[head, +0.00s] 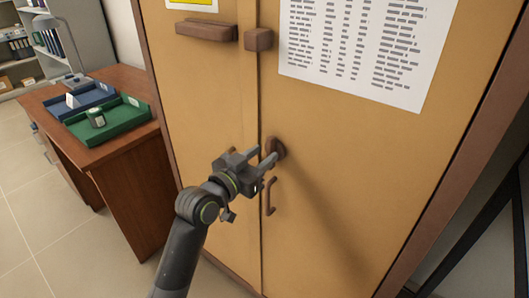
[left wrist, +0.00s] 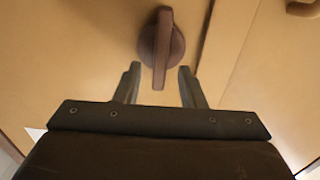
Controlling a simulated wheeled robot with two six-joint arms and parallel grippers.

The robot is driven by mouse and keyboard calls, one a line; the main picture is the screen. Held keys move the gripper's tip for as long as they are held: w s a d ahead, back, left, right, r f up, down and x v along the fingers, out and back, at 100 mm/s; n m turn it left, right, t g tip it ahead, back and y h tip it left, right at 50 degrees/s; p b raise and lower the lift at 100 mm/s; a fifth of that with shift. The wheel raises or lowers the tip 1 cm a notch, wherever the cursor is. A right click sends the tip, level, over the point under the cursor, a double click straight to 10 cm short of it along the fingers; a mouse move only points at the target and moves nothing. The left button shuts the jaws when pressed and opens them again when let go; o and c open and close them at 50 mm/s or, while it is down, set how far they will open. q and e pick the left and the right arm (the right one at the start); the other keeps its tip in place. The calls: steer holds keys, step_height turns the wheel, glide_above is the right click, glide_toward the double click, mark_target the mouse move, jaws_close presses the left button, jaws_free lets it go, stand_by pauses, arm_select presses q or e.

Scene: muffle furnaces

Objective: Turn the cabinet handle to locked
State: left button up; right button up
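The cabinet handle (head: 272,147) is a brown turning knob with a raised bar on a round base, on the tan cabinet door just right of the seam. In the left wrist view the handle (left wrist: 162,45) has its bar running nearly up and down the picture. My left gripper (head: 265,156) is right at the handle in the head view, its fingers pointing to the door. In the left wrist view my left gripper (left wrist: 159,74) is open, with the bar's lower end between the fingertips and gaps on both sides. My right gripper is not in view.
A brown pull handle (head: 269,197) sits just below on the same door. Brown blocks (head: 206,30) and a printed sheet (head: 360,45) are higher up. A desk (head: 125,152) with a green tray (head: 128,124) and a blue tray stands at left. Floor (head: 40,225) shows in front of it.

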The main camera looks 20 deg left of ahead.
arm_select(q)
steer(key=shift+x, duration=0.8)
jaws_close()
